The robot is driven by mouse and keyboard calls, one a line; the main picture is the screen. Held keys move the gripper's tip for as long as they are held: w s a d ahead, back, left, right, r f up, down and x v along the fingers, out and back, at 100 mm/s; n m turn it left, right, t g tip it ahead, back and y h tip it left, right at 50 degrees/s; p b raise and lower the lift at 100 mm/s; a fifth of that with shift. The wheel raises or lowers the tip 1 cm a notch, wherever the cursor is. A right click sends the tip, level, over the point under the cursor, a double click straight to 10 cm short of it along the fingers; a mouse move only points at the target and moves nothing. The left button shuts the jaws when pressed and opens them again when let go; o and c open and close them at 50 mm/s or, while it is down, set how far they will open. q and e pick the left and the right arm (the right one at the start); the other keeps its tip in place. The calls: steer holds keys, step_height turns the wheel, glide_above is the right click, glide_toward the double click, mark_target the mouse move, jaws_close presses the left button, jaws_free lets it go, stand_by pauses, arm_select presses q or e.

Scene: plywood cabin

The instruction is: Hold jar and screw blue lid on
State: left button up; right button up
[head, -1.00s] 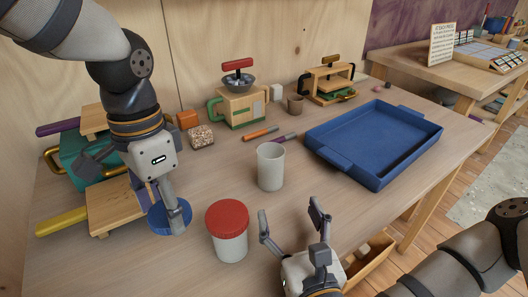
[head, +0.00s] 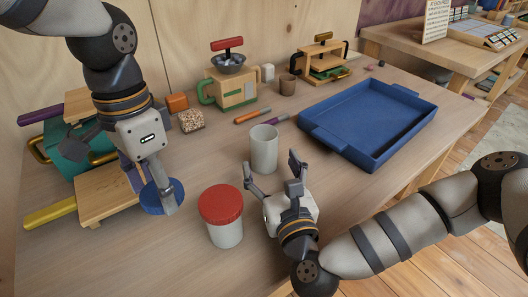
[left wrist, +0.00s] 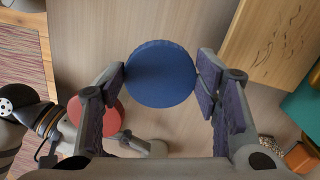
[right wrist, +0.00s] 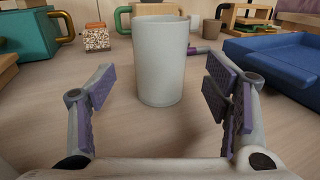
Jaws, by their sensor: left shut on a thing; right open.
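The open grey-white jar (head: 264,150) stands upright on the table, and in the right wrist view it (right wrist: 159,62) is centred beyond the fingertips. My right gripper (head: 271,172) is open and empty, just in front of the jar, its fingers pointing at it. My left gripper (head: 153,192) is shut on the blue lid (head: 166,199), to the left of the jars. The left wrist view shows the lid (left wrist: 162,74) between the finger pads. A second jar (head: 226,233) with a red lid (head: 221,204) stands to the left of my right gripper.
A blue tray (head: 322,135) lies right of the jar. Orange and purple tools (head: 252,116) lie behind it. A wooden board (head: 100,202) with a yellow handle is at left, near a teal case (head: 60,150). A juicer-like device (head: 231,92) and a press (head: 322,60) stand at the back.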

mark_target(267, 157)
steer(key=x, duration=0.5)
steer(key=shift+w, duration=0.1)
stand_by(0.4)
steer(key=c, duration=1.3)
